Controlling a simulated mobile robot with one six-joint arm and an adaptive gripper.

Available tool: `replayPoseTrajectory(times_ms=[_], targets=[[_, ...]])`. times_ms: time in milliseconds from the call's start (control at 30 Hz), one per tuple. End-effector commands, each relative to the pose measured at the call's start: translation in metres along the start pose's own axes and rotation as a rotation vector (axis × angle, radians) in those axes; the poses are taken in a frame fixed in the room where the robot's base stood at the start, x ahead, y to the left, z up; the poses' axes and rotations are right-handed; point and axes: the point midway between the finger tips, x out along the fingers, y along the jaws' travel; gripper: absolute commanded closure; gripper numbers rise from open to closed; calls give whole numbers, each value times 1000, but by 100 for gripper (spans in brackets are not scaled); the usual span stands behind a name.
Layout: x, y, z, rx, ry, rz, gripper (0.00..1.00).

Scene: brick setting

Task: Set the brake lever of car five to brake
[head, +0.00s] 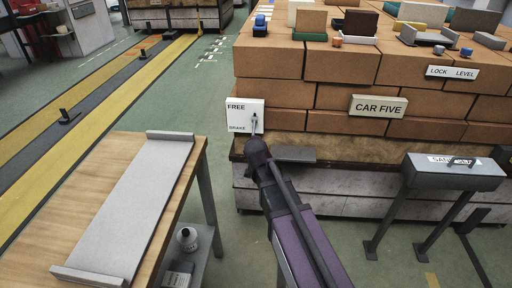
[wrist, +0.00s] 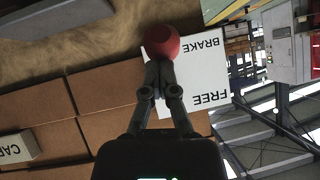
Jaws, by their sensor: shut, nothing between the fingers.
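The brake plate of car five (head: 243,112) is a white panel on the side of the brick-loaded car, with FREE at its top and BRAKE at its bottom. It shows upside down in the wrist view (wrist: 203,95). The lever's red knob (wrist: 175,42) appears at the BRAKE end of the plate, just beyond my fingertips. My gripper (wrist: 160,68) is shut and empty, its tips at or very near the knob; contact cannot be told. In the head view my gripper (head: 254,147) is just below the plate and hides the knob. The CAR FIVE sign (head: 379,105) is to the right.
A wooden table (head: 60,205) with a grey tray (head: 130,205) stands at the left front. A grey sand box (head: 455,175) on legs stands at the right. A dark ledge (head: 295,154) projects beside my gripper. Green floor is open at the left behind the table.

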Motion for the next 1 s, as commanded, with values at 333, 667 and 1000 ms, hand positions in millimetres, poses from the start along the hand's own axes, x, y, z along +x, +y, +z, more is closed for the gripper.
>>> replayPoseTrajectory(times_ms=[333, 667, 1000], targets=[[-6, 0, -6, 1, -2, 1, 100], [-25, -1, -24, 1, 0, 0, 100], [-72, 0, -26, -2, 1, -1, 100]])
